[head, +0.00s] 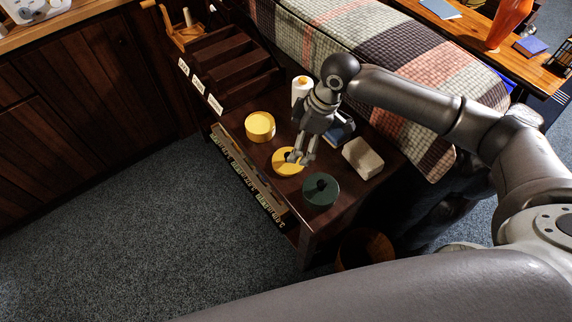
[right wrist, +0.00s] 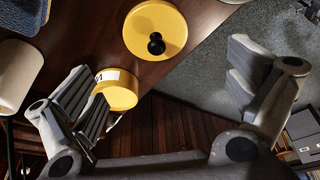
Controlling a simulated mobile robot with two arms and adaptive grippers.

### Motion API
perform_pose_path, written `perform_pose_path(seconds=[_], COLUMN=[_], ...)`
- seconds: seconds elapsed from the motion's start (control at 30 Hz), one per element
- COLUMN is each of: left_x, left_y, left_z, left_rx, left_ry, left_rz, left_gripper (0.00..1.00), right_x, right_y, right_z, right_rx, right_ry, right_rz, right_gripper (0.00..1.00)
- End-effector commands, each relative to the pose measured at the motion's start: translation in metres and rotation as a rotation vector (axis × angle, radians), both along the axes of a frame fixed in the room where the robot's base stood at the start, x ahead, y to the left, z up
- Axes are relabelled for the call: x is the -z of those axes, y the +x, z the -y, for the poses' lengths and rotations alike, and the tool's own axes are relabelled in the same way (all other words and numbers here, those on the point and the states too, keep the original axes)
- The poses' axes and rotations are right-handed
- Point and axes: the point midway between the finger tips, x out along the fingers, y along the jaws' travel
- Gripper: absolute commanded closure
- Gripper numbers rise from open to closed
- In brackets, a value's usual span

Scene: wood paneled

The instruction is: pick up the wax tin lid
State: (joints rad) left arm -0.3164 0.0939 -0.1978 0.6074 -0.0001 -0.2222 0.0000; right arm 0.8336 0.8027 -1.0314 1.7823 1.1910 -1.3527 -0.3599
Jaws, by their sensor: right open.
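The wax tin lid is the yellow disc with a black knob (right wrist: 155,30), lying on the dark wooden table at the top middle of the right wrist view. In the head view the yellow disc (head: 284,165) is partly hidden under my right gripper (head: 301,158). My right gripper (right wrist: 165,75) is open and empty, just over the lid in the head view. I cannot tell its exact height. My left gripper is not in view.
A green lid with a dark knob (head: 321,190) lies at the lower right of the yellow lid. A pale block (head: 362,158), a blue item (head: 341,133) and a white bottle (head: 302,87) stand close by. A labelled wooden rack (head: 236,62) is behind. Carpet lies beyond the table's front edge.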

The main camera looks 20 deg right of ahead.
Motion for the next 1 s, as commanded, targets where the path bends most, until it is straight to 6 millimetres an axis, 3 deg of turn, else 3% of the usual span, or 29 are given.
perform_pose_path(seconds=[0.1, 0.23, 0.7, 1.0], left_x=[-0.002, -0.003, -0.005, -0.005], left_y=[0.024, 0.039, 0.011, 0.017], left_z=[0.017, 0.025, 0.012, 0.012], left_rx=[-0.004, -0.004, 0.000, -0.001], left_ry=[-0.022, -0.033, -0.015, -0.015], left_rz=[0.036, 0.059, 0.015, 0.025], left_gripper=[0.60, 0.60, 0.60, 0.60], right_x=[0.019, 0.030, 0.078, 0.081], right_y=[0.002, 0.004, 0.014, 0.014], right_z=[-0.006, -0.009, -0.024, -0.025], right_rx=[0.001, 0.001, 0.003, 0.002], right_ry=[0.001, 0.001, 0.000, -0.001], right_rz=[-0.003, -0.002, -0.002, -0.001], right_gripper=[0.00, 0.00, 0.00, 0.03])
